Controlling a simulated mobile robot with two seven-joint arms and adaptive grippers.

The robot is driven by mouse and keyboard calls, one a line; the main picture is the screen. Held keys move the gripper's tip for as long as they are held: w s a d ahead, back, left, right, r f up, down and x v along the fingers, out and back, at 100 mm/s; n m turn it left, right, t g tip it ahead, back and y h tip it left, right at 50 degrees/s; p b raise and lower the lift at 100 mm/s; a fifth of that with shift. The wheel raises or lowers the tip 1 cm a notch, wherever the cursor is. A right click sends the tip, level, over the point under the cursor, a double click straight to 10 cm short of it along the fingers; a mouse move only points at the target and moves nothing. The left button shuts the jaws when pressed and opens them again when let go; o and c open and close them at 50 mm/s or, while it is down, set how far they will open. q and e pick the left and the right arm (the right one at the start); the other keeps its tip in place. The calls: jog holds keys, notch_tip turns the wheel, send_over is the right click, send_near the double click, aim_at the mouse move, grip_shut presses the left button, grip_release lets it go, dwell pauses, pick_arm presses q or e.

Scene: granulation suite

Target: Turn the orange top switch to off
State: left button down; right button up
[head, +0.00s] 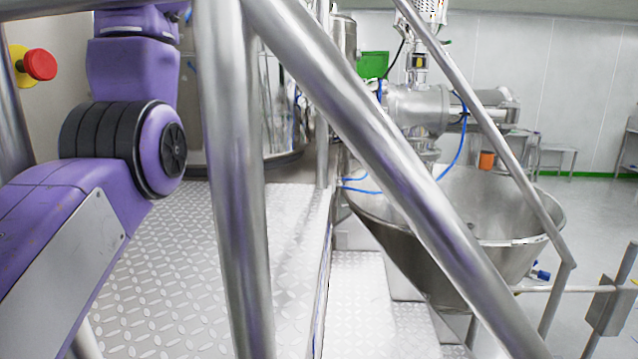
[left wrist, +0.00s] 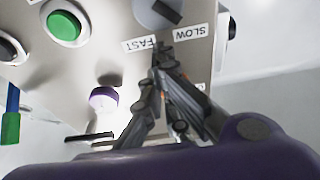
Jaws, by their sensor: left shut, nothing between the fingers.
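No orange switch shows clearly in either view. In the left wrist view a steel control panel (left wrist: 100,62) is close up, seen tilted. Part of another label is hidden by a finger. My right gripper is in neither view.
The panel also has a green button (left wrist: 65,26), a black button (left wrist: 8,48) and a whitish round button (left wrist: 103,98). In the head view, steel rails (head: 235,180) cross in front of a tread-plate platform (head: 160,265). A red emergency button (head: 40,64) is far left; a steel hopper (head: 500,205) stands right.

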pick_arm(q)
jog(key=v, duration=0.6)
jog(key=shift+w+r, duration=0.15)
jog(key=shift+r, duration=0.2)
jog(key=shift+w, duration=0.1)
